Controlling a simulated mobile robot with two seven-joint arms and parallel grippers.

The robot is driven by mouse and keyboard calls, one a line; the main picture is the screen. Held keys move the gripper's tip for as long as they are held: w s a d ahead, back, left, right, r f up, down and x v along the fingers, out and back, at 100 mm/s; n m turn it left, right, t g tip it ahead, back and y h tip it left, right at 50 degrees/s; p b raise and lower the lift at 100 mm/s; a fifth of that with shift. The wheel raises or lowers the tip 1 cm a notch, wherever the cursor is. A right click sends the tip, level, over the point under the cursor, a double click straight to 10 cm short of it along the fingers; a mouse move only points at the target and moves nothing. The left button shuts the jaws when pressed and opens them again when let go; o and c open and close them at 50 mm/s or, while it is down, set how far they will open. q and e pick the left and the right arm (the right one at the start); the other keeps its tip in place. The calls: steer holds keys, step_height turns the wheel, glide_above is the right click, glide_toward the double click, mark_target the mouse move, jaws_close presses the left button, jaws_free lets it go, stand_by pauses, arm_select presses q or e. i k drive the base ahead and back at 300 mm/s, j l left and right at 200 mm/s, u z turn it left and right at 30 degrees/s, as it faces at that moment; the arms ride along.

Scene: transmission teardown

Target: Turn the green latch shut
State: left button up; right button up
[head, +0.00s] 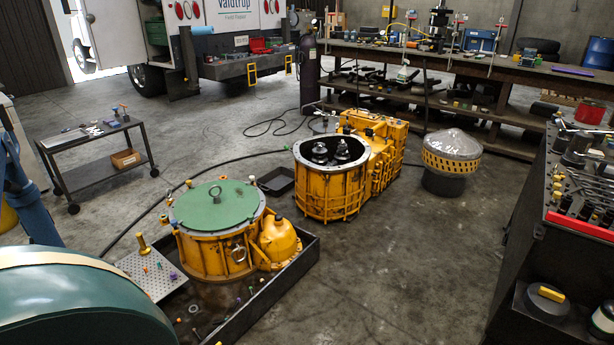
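Small coloured parts stand around the lid's rim. I cannot make out with certainty which of them, if any, is the green latch, or how it is turned. A metal ring (239,253) hangs on the housing's front side. Neither of my grippers can be seen in the head view.
The housing stands in a dark tray (290,275) beside a perforated plate (152,274). An open yellow housing (330,193) stands behind it. A black cart (95,165) is at left, a tool cabinet (530,245) at right. The floor between (420,265) is clear.

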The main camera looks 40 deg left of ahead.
mark_target(251, 217)
steer(key=i+u, duration=0.25)
steer(key=i, duration=0.25)
steer(key=i+u, duration=0.3)
steer(key=i, duration=0.2)
steer(key=i+l+u, duration=0.25)
steer(key=i, duration=0.2)
steer(key=i+u, duration=0.4)
steer(key=i+l+u, duration=0.15)
steer(key=u, duration=0.25)
steer(key=i+l+u, duration=0.25)
steer(key=i+u, duration=0.15)
steer(key=i+l+u, duration=0.35)
steer(key=i+l, duration=0.9)
steer(key=i+j, duration=0.05)
steer(key=i, duration=0.05)
